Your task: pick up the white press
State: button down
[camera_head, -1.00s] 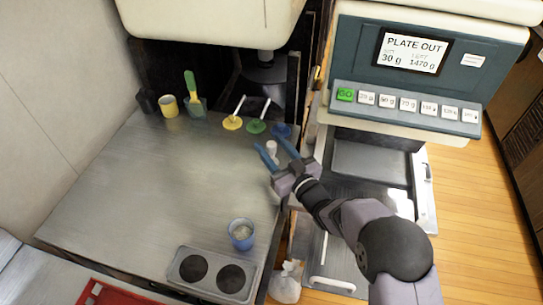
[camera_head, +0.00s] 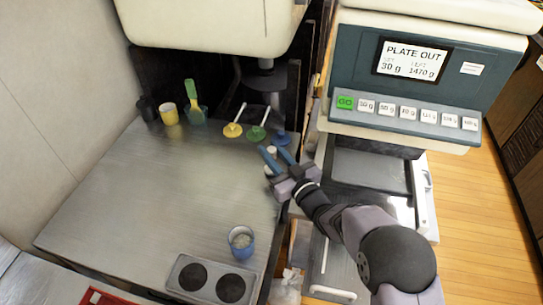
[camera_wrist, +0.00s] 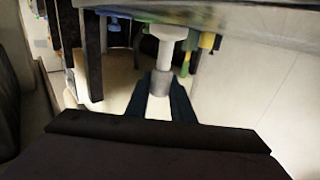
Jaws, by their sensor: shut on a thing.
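The white press (camera_head: 271,149) is at the right part of the steel counter (camera_head: 150,200), mostly hidden by my fingers in the head view. In the wrist view the white press (camera_wrist: 170,42) shows a pale wide part at the top and a narrower greyish end between my fingers. My gripper (camera_head: 274,152) is shut on that narrow end; its blue fingers also show in the wrist view (camera_wrist: 163,82). I cannot tell whether the press touches the counter.
A yellow press (camera_head: 233,130), a green press (camera_head: 256,134) and a blue one (camera_head: 280,139) stand just behind my gripper. A blue cup (camera_head: 241,243) and a grey two-well holder (camera_head: 211,281) are at the front. The dispenser (camera_head: 420,85) stands right. The counter's middle is clear.

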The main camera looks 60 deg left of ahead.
notch_tip(320, 180, up, 9)
jog(key=shift+r+b, duration=0.1)
jog(key=shift+b, duration=0.5)
jog(key=c, duration=2.1)
grip_release()
jog(key=c, duration=0.4)
jog(key=shift+o, duration=0.2)
jog(key=shift+w+d, duration=0.35)
jog(key=shift+w, duration=0.1)
jog(key=w+d+f+p, duration=0.1)
jog(key=w+d, duration=0.3)
jog(key=d, duration=0.8)
jog(key=w+d+f+p, duration=0.2)
jog(key=w+d, duration=0.3)
jog(key=d, duration=0.7)
jog(key=shift+w+d+f+p, duration=0.2)
jog(key=shift+p, duration=0.35)
